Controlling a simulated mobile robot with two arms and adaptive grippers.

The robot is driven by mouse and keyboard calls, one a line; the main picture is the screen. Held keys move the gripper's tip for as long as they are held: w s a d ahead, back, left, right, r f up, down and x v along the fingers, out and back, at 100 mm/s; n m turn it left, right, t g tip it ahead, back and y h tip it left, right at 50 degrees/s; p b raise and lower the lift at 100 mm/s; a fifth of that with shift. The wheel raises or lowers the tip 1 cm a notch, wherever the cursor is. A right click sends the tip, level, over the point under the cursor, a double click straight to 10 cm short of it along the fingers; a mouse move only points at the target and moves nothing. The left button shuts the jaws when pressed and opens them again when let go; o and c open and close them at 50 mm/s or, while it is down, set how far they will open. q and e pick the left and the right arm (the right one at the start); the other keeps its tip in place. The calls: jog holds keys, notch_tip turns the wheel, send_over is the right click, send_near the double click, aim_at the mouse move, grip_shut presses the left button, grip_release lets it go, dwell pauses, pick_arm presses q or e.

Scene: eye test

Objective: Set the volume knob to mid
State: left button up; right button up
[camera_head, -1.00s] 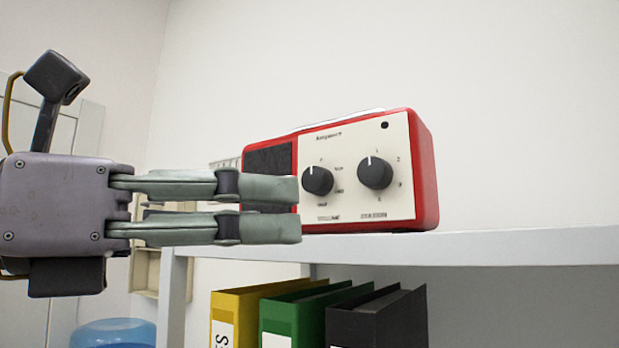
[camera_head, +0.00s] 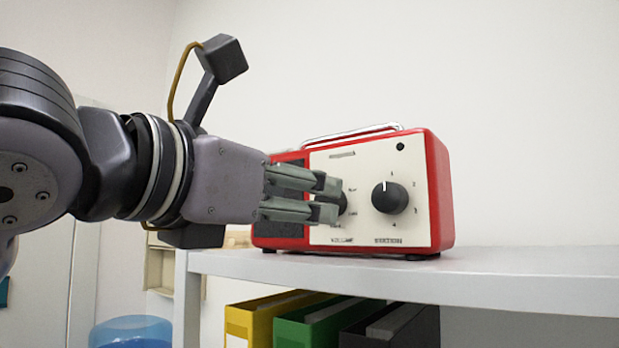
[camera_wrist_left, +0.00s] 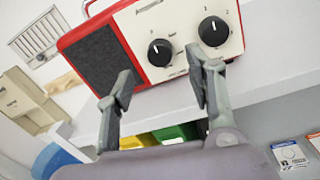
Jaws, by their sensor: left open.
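A red radio (camera_head: 443,190) with a cream front panel stands on a white shelf. Its black volume knob (camera_wrist_left: 160,53) shows whole in the wrist view, its white mark towards the radio's top; the small labels around it are unreadable. In the head view my fingers hide most of this knob (camera_head: 343,204). The black station knob (camera_head: 390,198) is to its right, its mark near 1. My left gripper (camera_head: 329,200) is open and empty, pointing at the panel with its fingertips in front of the volume knob. Contact cannot be told. My right gripper is not in view.
The white shelf (camera_head: 530,272) is clear to the right of the radio. Below it stand yellow (camera_head: 262,322), green (camera_head: 300,328) and black (camera_head: 400,328) binders. A blue round object (camera_head: 132,330) is at lower left. A plain wall is behind.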

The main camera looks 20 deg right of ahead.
aim_at(326, 200)
pick_arm(q)
jog(key=p+x, duration=0.2)
jog(key=x, duration=0.4)
jog(key=shift+w+d, duration=0.1)
jog(key=c, duration=1.2)
jog(key=shift+o, duration=0.2)
